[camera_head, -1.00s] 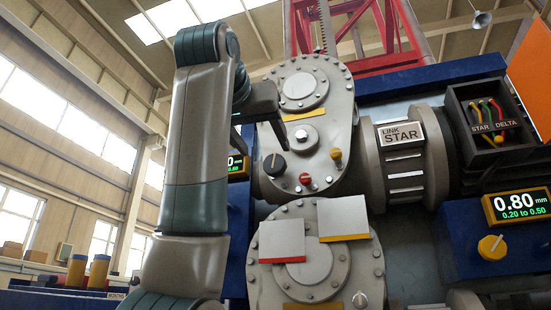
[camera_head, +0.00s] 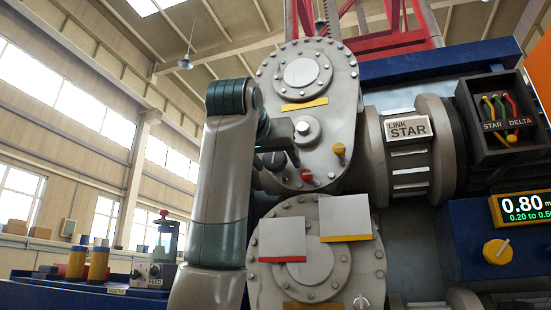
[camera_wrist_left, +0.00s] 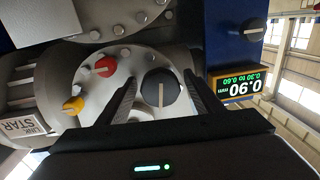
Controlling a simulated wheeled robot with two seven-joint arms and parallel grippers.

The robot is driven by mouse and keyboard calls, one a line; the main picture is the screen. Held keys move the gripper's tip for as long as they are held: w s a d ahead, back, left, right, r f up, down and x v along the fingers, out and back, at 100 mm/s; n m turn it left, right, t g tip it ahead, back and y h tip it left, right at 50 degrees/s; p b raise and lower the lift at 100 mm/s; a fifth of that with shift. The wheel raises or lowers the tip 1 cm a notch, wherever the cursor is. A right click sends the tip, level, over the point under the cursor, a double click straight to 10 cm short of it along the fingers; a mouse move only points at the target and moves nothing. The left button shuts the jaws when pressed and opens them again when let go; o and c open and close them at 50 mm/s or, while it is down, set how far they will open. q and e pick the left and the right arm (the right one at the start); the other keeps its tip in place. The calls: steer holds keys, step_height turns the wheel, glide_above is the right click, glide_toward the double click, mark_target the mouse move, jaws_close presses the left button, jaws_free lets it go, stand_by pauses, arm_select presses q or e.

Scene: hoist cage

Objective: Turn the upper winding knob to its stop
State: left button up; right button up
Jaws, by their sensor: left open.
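A dark round knob (camera_head: 277,161) sits on the lower left of the upper grey bolted housing (camera_head: 340,85). In the left wrist view, the dark knob (camera_wrist_left: 160,96) shows a pale pointer line running nearly up and down the picture. My left gripper (camera_wrist_left: 160,77) is open, with one finger on each side of this knob. I cannot tell whether either finger touches it. In the head view, my left gripper (camera_head: 284,150) is at the knob and partly covers it. My right gripper is not in view.
A red knob (camera_wrist_left: 104,66) and a yellow knob (camera_wrist_left: 73,105) are close beside the dark knob. Two plates (camera_head: 283,240) are on the lower housing.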

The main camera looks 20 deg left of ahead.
arm_select(q)
steer(key=c, duration=1.1)
steer(key=shift+o, duration=0.2)
